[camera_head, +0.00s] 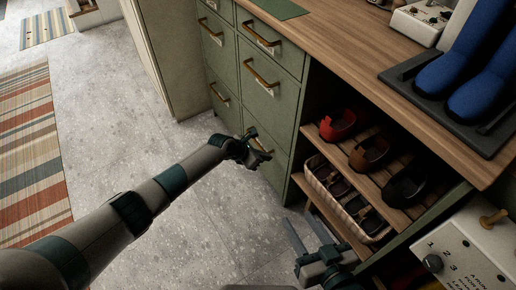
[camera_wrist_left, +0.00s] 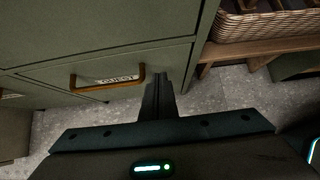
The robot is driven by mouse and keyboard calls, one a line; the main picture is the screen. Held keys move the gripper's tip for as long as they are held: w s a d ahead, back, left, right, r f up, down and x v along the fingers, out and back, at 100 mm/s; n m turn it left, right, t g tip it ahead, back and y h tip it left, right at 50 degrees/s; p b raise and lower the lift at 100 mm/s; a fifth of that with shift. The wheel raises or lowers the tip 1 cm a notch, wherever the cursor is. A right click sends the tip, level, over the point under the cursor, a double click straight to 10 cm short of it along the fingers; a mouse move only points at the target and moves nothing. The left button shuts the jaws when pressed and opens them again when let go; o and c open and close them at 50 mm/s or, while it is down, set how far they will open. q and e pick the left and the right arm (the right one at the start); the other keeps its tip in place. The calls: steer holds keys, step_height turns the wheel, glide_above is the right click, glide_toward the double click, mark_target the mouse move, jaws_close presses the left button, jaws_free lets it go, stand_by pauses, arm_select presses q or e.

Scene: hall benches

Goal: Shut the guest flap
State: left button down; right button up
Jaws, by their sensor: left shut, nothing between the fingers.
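The guest flap (camera_wrist_left: 165,62) is a green panel low on the cabinet, with a brass handle and a label reading GUEST (camera_wrist_left: 107,80) in the left wrist view. In the head view it is the lower right panel (camera_head: 272,172), partly hidden by my left gripper (camera_head: 262,157). My left gripper is shut and empty; its fingers (camera_wrist_left: 158,95) show right of the handle, close to the panel's lower right part. I cannot tell whether they touch it, or how far the flap stands out. My right gripper (camera_head: 309,238) is open and empty, in front of the shoe shelf.
Slatted shelves right of the flap hold red, brown and black shoes (camera_head: 370,153) and a wicker basket (camera_head: 335,192). A wooden worktop (camera_head: 345,50) overhangs them. A white control box (camera_head: 465,250) stands at lower right.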

arm_select(q)
step_height(320, 180, up, 9)
steer(key=s+a+p, duration=0.1)
steer(key=a+p, duration=0.1)
steer(key=shift+s+a+r+p, duration=0.15)
steer(key=shift+s+a+p, duration=0.15)
steer(key=shift+p, duration=0.1)
arm_select(e)
steer(key=s+d+f+g+h, duration=0.1)
steer(key=s+d+f+g, duration=0.2)
steer(key=s+f+g, duration=0.2)
steer(key=shift+s+d+f+g+h, duration=0.15)
steer(key=shift+d+f+g+h, duration=0.2)
steer(key=shift+f, duration=0.45)
steer(key=shift+a, duration=0.1)
arm_select(q)
steer(key=shift+d, duration=0.1)
